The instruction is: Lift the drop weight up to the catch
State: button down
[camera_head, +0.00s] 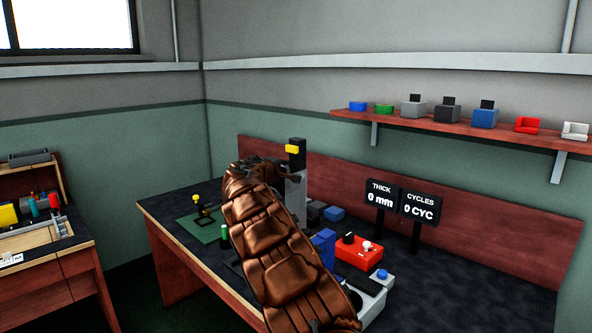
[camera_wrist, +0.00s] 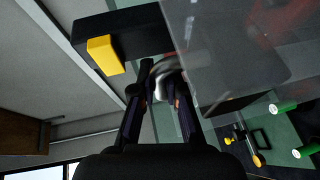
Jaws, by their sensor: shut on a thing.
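My gripper (camera_wrist: 161,88) is shut on a shiny silver rounded part, which I take to be the drop weight (camera_wrist: 164,67), in the upper middle of the wrist view. The weight lies just below a black bar with a yellow block, seemingly the catch (camera_wrist: 104,54). The catch also shows in the head view (camera_head: 292,149) at the top of an upright grey post (camera_head: 298,190). In the head view my gripper is beside this post, largely hidden behind my bronze arm, and the weight cannot be made out. The exact gap between weight and catch is unclear.
A translucent panel (camera_wrist: 245,45) stands right of my fingers in the wrist view. On the dark table are a red box (camera_head: 358,252), green board (camera_head: 201,226), and two displays (camera_head: 400,203) reading 0 mm and 0 CYC. A shelf (camera_head: 450,130) hangs behind.

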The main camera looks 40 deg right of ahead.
jog(key=shift+r, duration=0.45)
jog(key=c, duration=1.2)
grip_release()
jog(key=shift+f, duration=0.1)
jog(key=shift+a, duration=0.1)
jog(key=shift+s+a, duration=0.15)
jog(key=shift+a, duration=0.25)
jog(key=shift+v, duration=5.45)
